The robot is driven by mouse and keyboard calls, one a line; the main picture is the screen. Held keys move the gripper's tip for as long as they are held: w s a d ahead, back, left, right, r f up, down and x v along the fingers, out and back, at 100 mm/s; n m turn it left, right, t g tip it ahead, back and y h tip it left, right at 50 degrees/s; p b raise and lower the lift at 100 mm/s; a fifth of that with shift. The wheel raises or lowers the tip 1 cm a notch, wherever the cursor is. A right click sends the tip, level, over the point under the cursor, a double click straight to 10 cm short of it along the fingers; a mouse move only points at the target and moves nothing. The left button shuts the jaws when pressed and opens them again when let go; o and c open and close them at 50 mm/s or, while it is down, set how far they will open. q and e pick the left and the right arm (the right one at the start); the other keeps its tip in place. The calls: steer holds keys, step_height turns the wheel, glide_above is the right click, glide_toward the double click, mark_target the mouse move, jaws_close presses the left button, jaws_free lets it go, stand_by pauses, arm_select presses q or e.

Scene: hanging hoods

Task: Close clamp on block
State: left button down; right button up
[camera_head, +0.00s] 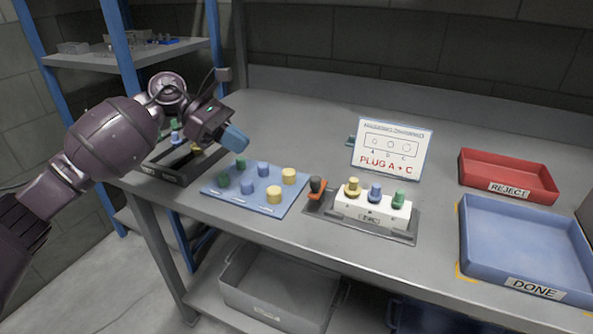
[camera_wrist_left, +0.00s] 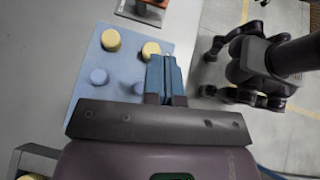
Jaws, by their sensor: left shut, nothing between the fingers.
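The white block (camera_head: 371,211) sits in a grey metal fixture (camera_head: 405,236) on the bench. Yellow, blue and green plugs stand in its top. The clamp (camera_head: 316,188), with a black knob and an orange base, is at the block's left end, its knob standing up. Whether it touches the block is unclear. Part of its orange base shows at the top of the left wrist view (camera_wrist_left: 155,3). My left gripper (camera_head: 236,138) is shut and empty, above the back left of the blue peg mat, well left of the clamp. Its blue fingers (camera_wrist_left: 166,78) also show in the wrist view.
The blue mat (camera_head: 222,201) holds yellow, blue and green pegs left of the clamp. A sign (camera_head: 391,148) reading "PLUG A + C" stands behind the block. A red REJECT tray (camera_head: 508,168) and a blue DONE tray (camera_head: 525,235) are at right. A dark rack (camera_head: 170,170) stands left.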

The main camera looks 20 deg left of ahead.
arm_select(q)
steer(key=shift+f, duration=0.1)
stand_by(0.3)
glide_toward(318, 182)
steer(key=f, duration=0.2)
steer(key=w+f, duration=0.1)
steer(key=f, duration=0.1)
steer(key=shift+a+f+b, duration=0.1)
steer(key=shift+a+b, duration=0.15)
steer(key=shift+b, duration=0.15)
steer(key=d, duration=0.3)
steer(key=shift+w+d+f, duration=0.15)
steer(key=shift+d, duration=0.05)
steer(key=shift+w+d, duration=0.1)
steer(key=shift+d, duration=0.5)
